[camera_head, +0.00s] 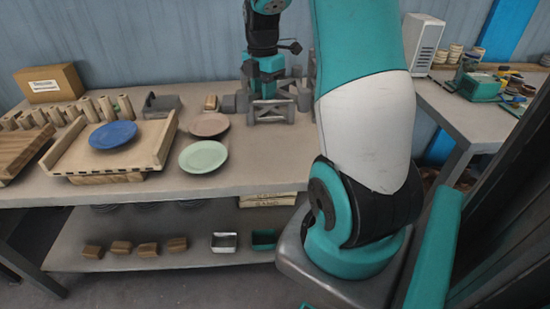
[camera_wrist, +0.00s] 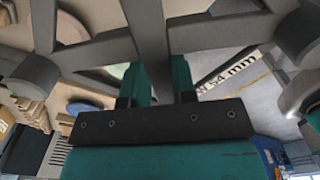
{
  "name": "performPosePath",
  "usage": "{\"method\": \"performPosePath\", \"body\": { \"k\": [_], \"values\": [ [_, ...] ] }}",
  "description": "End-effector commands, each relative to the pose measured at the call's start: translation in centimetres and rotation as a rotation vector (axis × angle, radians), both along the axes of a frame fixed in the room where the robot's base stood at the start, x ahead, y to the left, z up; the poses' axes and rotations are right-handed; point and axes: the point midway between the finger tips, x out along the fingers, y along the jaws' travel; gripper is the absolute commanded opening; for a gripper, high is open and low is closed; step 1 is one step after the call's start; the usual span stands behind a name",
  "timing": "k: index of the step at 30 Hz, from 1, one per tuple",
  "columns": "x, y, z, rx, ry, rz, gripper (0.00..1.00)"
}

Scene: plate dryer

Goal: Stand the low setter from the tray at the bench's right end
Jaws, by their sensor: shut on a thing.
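My gripper (camera_head: 267,90) is over the bench near its middle, with its fingers pointing down. In the wrist view, my gripper (camera_wrist: 160,88) is shut on a grey setter (camera_wrist: 95,52), a frame of crossing bars with round posts at its ends. In the head view, grey framework (camera_head: 272,112) shows just below the gripper, low over the bench top. Whether it touches the bench I cannot tell. Printed lettering reading "54 mm" (camera_wrist: 228,72) shows on a pale surface beyond the setter. My arm hides the bench's right end in the head view.
A blue plate (camera_head: 113,134) is on a wooden tray (camera_head: 75,160) at the left. A pink plate (camera_head: 209,124) and a green plate (camera_head: 203,157) lie on the bench (camera_head: 240,178). Several wooden blocks (camera_head: 148,249) lie on the lower shelf. A second table (camera_head: 455,112) stands at the right.

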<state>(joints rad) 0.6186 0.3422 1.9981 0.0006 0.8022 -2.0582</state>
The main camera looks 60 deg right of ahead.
Motion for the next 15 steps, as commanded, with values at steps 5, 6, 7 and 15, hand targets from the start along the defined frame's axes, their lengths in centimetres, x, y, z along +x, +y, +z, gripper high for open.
{"method": "performPosePath", "body": {
  "k": [5, 6, 7, 15],
  "values": [
    [-0.5, -0.7, -0.7, 0.002, 0.003, 0.052, 0.00],
    [-0.5, -0.7, -1.5, 0.002, 0.003, 0.054, 0.00],
    [-0.5, -0.6, -2.2, 0.004, 0.004, 0.055, 0.00],
    [-0.5, -0.6, -9.8, 0.005, 0.005, 0.053, 0.00]
  ]
}}
